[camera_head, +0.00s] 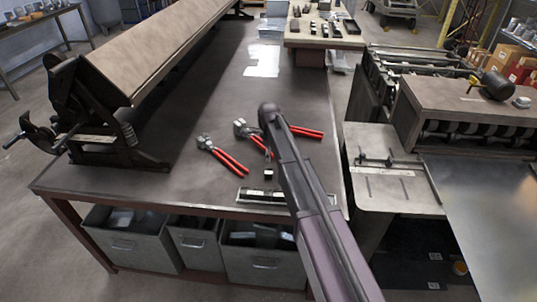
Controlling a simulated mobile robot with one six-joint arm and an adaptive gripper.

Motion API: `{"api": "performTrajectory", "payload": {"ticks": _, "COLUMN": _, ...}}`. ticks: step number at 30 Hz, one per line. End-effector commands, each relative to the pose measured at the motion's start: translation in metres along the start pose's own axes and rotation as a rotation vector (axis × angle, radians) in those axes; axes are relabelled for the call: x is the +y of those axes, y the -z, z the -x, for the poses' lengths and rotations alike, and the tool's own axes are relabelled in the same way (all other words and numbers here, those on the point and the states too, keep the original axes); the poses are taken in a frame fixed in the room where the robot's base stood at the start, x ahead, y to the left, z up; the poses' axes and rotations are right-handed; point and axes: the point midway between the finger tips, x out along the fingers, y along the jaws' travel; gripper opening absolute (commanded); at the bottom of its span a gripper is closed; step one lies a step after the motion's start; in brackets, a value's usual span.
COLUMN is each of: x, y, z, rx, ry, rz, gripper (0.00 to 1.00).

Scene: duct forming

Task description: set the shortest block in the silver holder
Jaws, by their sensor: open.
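A small dark piece with a light face (268,174) is just behind the holder, close to my arm. I cannot tell whether it is a block standing on the bench. My arm reaches up from the bottom right and bends above the bench. No gripper fingers show clearly; my arm hides part of the bench. I cannot make out which block is shortest.
A long bending machine (110,125) takes up the left side. Grey bins (130,247) stand below. Machines with a side table (390,185) stand at right. The bench's middle is mostly clear.

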Motion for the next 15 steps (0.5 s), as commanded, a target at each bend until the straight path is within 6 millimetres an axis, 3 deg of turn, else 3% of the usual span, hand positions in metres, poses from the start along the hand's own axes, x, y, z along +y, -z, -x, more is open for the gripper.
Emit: {"api": "performTrajectory", "payload": {"ticks": 15, "x": 0.000, "y": -0.001, "z": -0.053, "rx": 0.000, "ry": 0.000, "rz": 0.001, "gripper": 0.89}}
